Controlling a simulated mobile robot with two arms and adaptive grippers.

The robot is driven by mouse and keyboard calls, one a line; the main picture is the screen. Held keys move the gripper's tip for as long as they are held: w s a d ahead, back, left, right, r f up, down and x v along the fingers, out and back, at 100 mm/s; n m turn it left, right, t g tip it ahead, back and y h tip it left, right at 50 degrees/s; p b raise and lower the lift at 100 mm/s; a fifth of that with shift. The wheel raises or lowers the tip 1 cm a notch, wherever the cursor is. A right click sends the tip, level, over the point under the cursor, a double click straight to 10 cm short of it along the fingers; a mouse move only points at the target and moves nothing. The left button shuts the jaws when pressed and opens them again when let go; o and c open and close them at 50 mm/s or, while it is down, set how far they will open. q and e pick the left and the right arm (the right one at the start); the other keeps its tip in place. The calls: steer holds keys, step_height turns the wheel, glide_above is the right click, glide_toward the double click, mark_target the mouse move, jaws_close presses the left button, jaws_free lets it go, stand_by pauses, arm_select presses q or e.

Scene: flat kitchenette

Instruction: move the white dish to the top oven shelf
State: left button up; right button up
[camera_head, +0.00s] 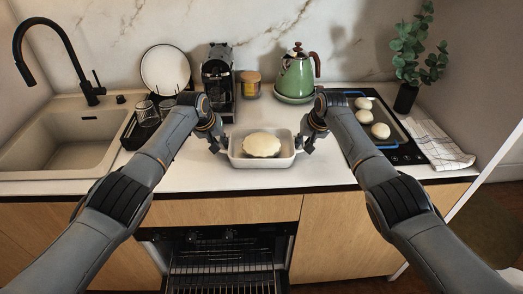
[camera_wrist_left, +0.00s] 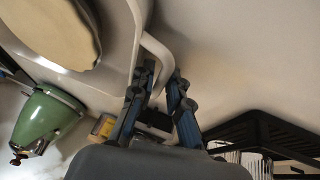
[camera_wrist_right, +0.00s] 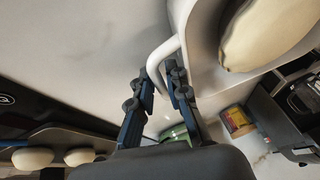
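The white dish (camera_head: 262,163) stands on the counter, with a pale round dough (camera_head: 262,145) in it. It has a loop handle at each end. My left gripper (camera_head: 219,146) is at the dish's left end. In the left wrist view its fingers (camera_wrist_left: 162,78) are apart, with the white handle (camera_wrist_left: 158,48) between their tips. My right gripper (camera_head: 304,146) is at the right end. In the right wrist view its fingers (camera_wrist_right: 159,76) are likewise apart around the other handle (camera_wrist_right: 160,52). Firm contact is not visible. The oven (camera_head: 225,262) is below the counter, its wire racks showing.
A green kettle (camera_head: 296,76) and coffee machine (camera_head: 218,80) stand behind the dish. A dish rack (camera_head: 130,132) is left, by the sink (camera_head: 60,140). A tray with dough balls (camera_head: 380,131) lies right, beside a striped towel (camera_head: 437,145). The counter in front of the dish is clear.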

arm_select(q)
jaws_close()
arm_select(e)
jaws_close()
arm_select(q)
steer(key=shift+w+r, duration=0.1)
steer(key=shift+r, duration=0.05)
arm_select(e)
steer(key=shift+w+r, duration=0.1)
steer(key=shift+r, duration=0.05)
